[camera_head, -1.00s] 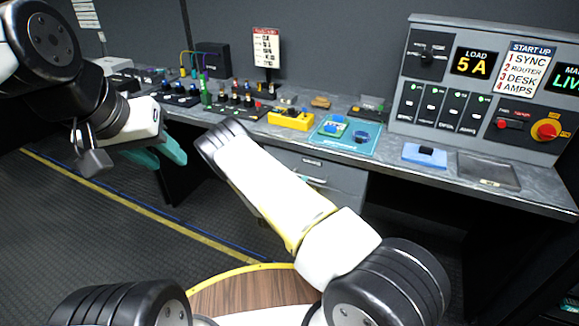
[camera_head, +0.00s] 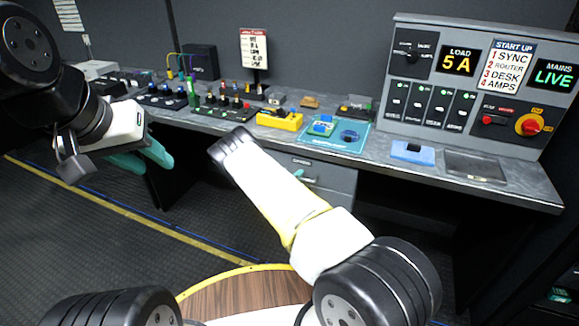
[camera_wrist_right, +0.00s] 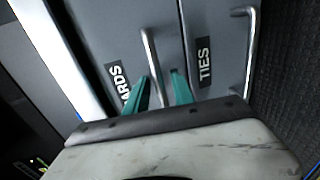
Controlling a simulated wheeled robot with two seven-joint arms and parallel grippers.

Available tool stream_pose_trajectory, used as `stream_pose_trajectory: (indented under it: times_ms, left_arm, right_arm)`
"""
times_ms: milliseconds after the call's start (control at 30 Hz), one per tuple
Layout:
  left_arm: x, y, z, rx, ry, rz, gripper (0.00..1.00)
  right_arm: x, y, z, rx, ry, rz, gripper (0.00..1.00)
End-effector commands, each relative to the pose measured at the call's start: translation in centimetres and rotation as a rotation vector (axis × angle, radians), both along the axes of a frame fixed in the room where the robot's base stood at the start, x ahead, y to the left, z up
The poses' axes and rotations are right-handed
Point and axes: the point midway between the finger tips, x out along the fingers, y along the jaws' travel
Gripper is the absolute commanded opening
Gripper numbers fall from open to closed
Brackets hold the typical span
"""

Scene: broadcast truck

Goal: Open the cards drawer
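The cards drawer (camera_wrist_right: 95,35) is a grey front with a partly hidden label ending in "ARDS" in the right wrist view. Its silver bar handle (camera_wrist_right: 150,55) lies between the teal fingers of my right gripper (camera_wrist_right: 160,82). The fingers stand apart, one on each side of the bar, with gaps visible. In the head view, the drawer unit (camera_head: 330,180) is under the desk; my right forearm hides most of my right gripper, leaving a teal bit near the handle. My left gripper (camera_head: 157,166) is open and empty, left of the drawers, above the floor.
The "TIES" drawer (camera_wrist_right: 215,30) and its handle (camera_wrist_right: 249,50) are beside the cards drawer. The desk (camera_head: 385,160) carries switch boxes, a yellow box (camera_head: 280,120), a teal mat (camera_head: 325,140) and a power panel (camera_head: 450,85). Open floor lies at left.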

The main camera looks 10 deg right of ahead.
Motion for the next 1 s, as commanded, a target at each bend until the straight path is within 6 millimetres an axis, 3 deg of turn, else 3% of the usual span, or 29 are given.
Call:
stream_pose_trajectory:
  times_ms: [33,133,1000]
  left_arm:
    - [0.0,0.0,0.0,0.0,0.0,0.0,0.36]
    - [0.0,0.0,0.0,0.0,0.0,0.0,0.36]
    - [0.0,0.0,0.0,0.0,0.0,0.0,0.36]
  right_arm:
    - [0.0,0.01,0.01,0.0,0.0,0.0,0.18]
    - [-0.01,0.02,0.01,0.001,-0.001,0.0,0.0]
    - [-0.02,0.04,0.0,0.001,0.0,0.0,0.0]
